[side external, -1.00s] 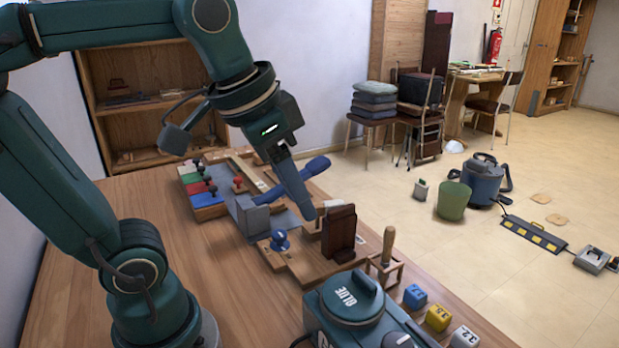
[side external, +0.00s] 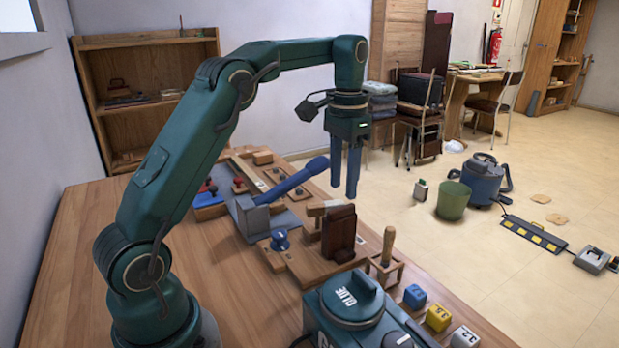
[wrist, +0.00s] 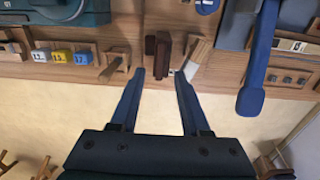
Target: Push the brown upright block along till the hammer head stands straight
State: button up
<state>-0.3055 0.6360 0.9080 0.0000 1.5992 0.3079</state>
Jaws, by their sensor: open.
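The brown upright block (side external: 339,233) stands on the wooden base on the bench. It also shows in the wrist view (wrist: 158,52), just beyond the gap between my fingertips. A pale wooden piece, which looks like the hammer head (side external: 319,208), is close to the block's left side. In the wrist view a pale tilted wooden piece (wrist: 198,52) lies to the right of the block; I cannot tell its exact angle. My gripper (side external: 345,194) is open and empty, fingers pointing down, raised behind the block. It appears to touch nothing; the wrist view shows its spread fingers (wrist: 161,77).
A blue-handled tool (side external: 291,182) slants up from a grey block (side external: 252,217). A blue knob (side external: 280,239), a wooden-handled tool in a stand (side external: 387,248) and a green GLUE machine (side external: 350,300) stand nearby. Numbered cubes (side external: 438,318) line the edge. The bench's left front is clear.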

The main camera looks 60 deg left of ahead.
aim_at(341, 208)
jog(key=shift+f, duration=2.45)
grip_shut()
